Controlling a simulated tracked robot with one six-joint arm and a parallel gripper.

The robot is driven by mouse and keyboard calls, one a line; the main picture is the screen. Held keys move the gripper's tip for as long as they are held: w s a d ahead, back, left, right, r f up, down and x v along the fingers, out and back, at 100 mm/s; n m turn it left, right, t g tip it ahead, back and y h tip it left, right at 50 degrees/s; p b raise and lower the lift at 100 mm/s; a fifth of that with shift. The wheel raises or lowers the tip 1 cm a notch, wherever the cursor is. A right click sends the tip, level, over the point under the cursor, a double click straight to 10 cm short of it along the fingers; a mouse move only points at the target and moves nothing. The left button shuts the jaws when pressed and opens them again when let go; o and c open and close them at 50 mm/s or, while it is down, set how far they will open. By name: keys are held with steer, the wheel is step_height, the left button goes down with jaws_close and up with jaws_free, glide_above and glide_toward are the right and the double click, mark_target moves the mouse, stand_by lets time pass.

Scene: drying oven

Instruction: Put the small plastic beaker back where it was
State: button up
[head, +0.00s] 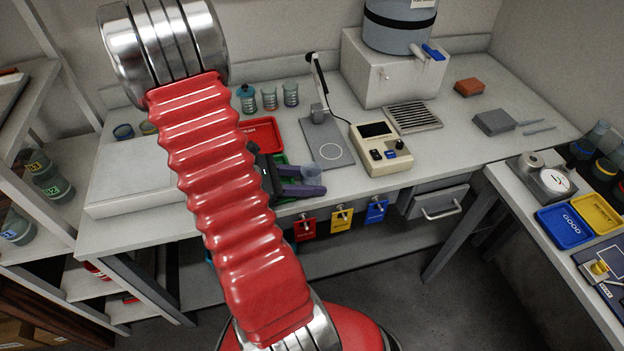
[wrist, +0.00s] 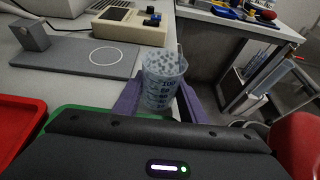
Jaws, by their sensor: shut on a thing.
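The small plastic beaker (wrist: 163,80) is clear with graduation marks, and pale beads show inside it. My gripper (wrist: 158,100) is shut on it, with a purple finger on each side, and it looks roughly upright. In the head view the beaker (head: 311,173) is small and partly hidden between my fingers, near the bench's front edge. A grey stand plate (head: 331,152) with a white circle lies just behind it; the circle is empty in the wrist view (wrist: 108,57). I cannot tell the beaker's height above the bench.
A green tray (wrist: 85,117) lies under my gripper, with a red tray (head: 263,134) beside it. A beige instrument (head: 381,148) stands right of the stand plate. Several jars (head: 269,97) stand behind. Red, yellow (head: 341,218) and blue tags hang below the front edge. My arm hides part of the bench.

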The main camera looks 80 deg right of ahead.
steer(key=shift+f, duration=0.45)
steer(key=shift+f, duration=0.1)
steer(key=o, duration=1.2)
steer(key=v, duration=1.2)
